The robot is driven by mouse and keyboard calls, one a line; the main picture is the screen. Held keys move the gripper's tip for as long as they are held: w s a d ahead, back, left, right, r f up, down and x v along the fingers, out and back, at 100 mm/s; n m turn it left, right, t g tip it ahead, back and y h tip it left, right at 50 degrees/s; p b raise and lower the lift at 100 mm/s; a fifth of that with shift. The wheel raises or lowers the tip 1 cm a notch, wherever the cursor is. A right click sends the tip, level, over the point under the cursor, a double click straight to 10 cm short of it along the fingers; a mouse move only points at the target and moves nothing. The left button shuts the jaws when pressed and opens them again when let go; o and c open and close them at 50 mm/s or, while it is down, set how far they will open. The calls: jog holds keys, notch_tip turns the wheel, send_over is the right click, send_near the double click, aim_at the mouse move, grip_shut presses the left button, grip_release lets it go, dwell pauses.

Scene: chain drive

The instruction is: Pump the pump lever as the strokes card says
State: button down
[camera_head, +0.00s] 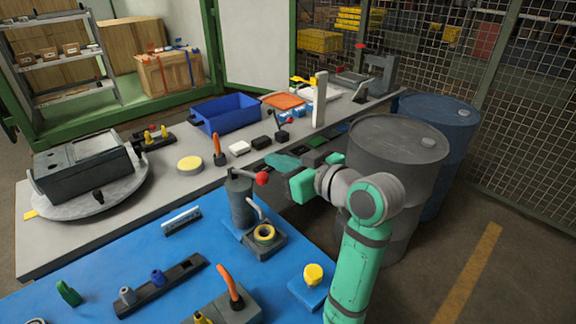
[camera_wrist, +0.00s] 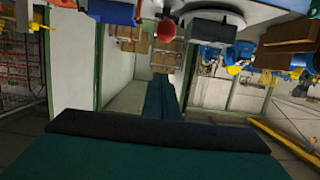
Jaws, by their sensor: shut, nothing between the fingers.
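The pump is a dark grey upright cylinder (camera_head: 240,203) at the back edge of the blue table. Its lever ends in a red ball knob (camera_head: 262,179) that sticks out to the right of the cylinder's top. A red ball, seemingly this knob, also shows in the wrist view (camera_wrist: 166,31), beyond my fingertips. My gripper (camera_head: 272,160) is shut and empty, just above and right of the knob in the head view. It appears apart from the knob. In the wrist view its teal fingers (camera_wrist: 161,82) lie together. I cannot make out a strokes card in either view.
A yellow-ringed block (camera_head: 264,234) stands in front of the pump. An orange-handled lever (camera_head: 230,283) and a yellow button box (camera_head: 312,275) are nearer. A grey bench behind holds a blue bin (camera_head: 226,113) and a turntable (camera_head: 85,200). Drums (camera_head: 395,145) stand at right.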

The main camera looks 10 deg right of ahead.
jog(key=w+f, duration=0.1)
jog(key=w+a+f, duration=0.1)
jog(key=f, duration=0.2)
jog(key=shift+w+a+f, duration=0.25)
jog(key=shift+w+f, duration=0.15)
jog(key=shift+f, duration=0.1)
